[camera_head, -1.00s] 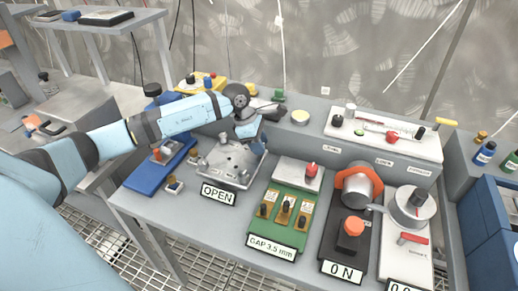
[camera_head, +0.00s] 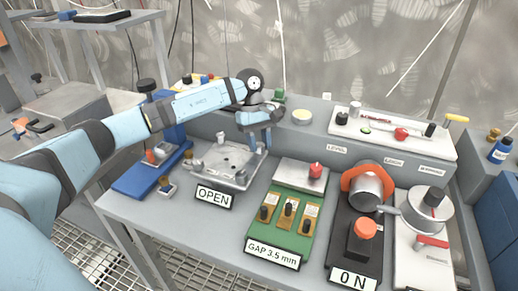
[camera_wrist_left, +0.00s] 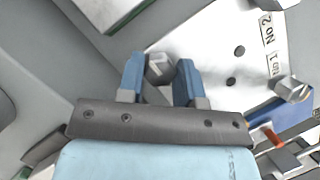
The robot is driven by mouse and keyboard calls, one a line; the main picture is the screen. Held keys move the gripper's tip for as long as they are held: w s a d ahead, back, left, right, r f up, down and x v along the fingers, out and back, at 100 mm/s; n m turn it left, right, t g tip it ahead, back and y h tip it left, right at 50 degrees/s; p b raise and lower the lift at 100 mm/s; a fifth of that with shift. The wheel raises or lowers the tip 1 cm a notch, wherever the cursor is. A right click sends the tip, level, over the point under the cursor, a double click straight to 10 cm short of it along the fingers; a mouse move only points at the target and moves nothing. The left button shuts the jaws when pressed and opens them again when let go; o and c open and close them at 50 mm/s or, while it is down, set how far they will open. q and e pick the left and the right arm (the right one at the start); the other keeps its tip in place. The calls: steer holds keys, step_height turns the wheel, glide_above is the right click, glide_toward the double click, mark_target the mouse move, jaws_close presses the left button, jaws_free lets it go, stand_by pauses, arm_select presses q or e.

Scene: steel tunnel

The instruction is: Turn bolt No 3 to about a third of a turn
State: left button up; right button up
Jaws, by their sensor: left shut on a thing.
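The silver metal plate (camera_head: 228,160) stands behind the OPEN sign (camera_head: 214,196). It also shows in the left wrist view (camera_wrist_left: 215,58), with labels No 2 (camera_wrist_left: 267,30) and No 1 (camera_wrist_left: 275,66). My left gripper (camera_head: 261,146) points down at the plate's back right corner. In the wrist view its blue fingers (camera_wrist_left: 159,72) are on either side of a grey bolt head (camera_wrist_left: 158,64), shut on it. This bolt's number label is not visible. Another bolt (camera_wrist_left: 293,90) sits by the No 1 label, clear of the fingers. My right gripper is not in view.
The green board (camera_head: 288,233) with the GAP 3.5 mm sign stands right of the plate. A blue fixture (camera_head: 148,176) is on the left. Further right are the black stand with an orange knob (camera_head: 365,228) and a white dial panel (camera_head: 428,215).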

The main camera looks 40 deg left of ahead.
arm_select(q)
steer(key=m+g+y+b, duration=0.1)
steer(key=m+b, duration=0.1)
steer(key=m, duration=0.2)
steer(key=shift+w+b, duration=0.1)
steer(key=shift+b, duration=0.3)
steer(key=shift+m+y+b, duration=0.4)
steer(key=shift+m+b, duration=0.1)
steer(key=shift+m, duration=0.6)
steer(key=shift+g, duration=0.3)
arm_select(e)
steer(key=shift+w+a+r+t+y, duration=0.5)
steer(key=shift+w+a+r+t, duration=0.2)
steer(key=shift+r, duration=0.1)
arm_select(q)
steer(key=o, duration=0.9)
steer(key=shift+o, duration=0.2)
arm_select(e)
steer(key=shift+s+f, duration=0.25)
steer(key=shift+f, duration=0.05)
